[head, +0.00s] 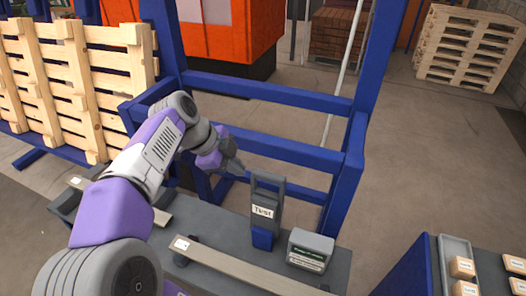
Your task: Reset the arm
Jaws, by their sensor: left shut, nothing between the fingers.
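My left arm comes in from the left of the head view and reaches forward over the grey bench. My left gripper (234,163) is at its end, small and dark, pointing right. It is shut and empty, just left of and above the grey "Test" device (266,196). I cannot tell whether it touches that device. The device stands upright on the bench with a blue part at its base. My right gripper is not in view.
A grey box (310,250) and a wooden slat (243,265) are on the bench (215,208). A blue frame (268,97) stands behind. Wooden pallets lean at left (80,75) and are stacked far right (468,48). Small boxes (463,267) sit at lower right.

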